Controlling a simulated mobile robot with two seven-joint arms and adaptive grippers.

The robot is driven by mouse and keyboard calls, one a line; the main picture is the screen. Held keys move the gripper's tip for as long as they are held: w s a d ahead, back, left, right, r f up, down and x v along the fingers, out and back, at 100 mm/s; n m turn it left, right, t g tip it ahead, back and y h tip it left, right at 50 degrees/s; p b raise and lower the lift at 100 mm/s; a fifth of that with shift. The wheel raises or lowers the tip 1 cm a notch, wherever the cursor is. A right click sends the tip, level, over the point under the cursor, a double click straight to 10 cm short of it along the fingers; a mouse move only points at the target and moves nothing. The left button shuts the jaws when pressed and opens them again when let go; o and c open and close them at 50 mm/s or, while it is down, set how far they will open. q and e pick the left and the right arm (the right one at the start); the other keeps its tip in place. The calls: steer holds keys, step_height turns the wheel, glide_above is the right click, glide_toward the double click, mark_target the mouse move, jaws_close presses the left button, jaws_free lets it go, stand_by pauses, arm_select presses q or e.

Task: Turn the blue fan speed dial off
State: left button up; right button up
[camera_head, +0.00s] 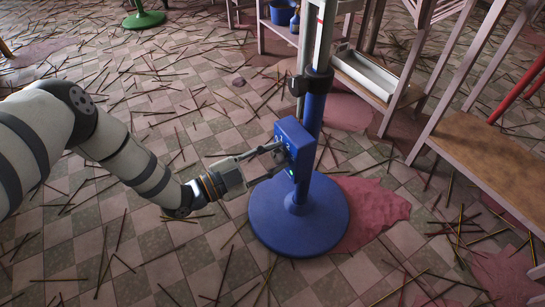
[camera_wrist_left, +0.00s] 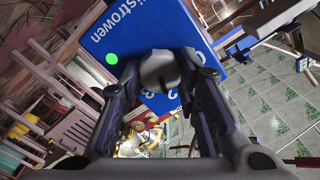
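The blue fan speed control box (camera_head: 296,148) sits on the blue fan's post in the head view. In the left wrist view the blue box face (camera_wrist_left: 150,25) shows white lettering, white digits and a green round spot (camera_wrist_left: 112,59). The grey dial (camera_wrist_left: 160,70) stands out from that face. My left gripper (camera_head: 281,155) is at the box, its two fingers parted on either side of the dial. I cannot tell whether they touch it. The head view hides the dial behind the fingers. My right gripper is not in view.
The fan's round blue base (camera_head: 270,225) stands on a tiled floor strewn with thin sticks. A wooden bench (camera_head: 490,160) and a rack with a white tray (camera_head: 365,75) stand to the right and behind. The floor left of the fan has no furniture close by.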

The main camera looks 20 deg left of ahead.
arm_select(q)
steer(key=shift+n, duration=0.4)
steer(key=n, duration=0.7)
steer(key=shift+w+a+p, duration=0.1)
steer(key=shift+p, duration=0.2)
steer(key=n, duration=0.4)
steer(key=shift+n, duration=2)
steer(key=o, duration=1.2)
steer(key=shift+c, duration=0.2)
steer(key=shift+a, duration=0.1)
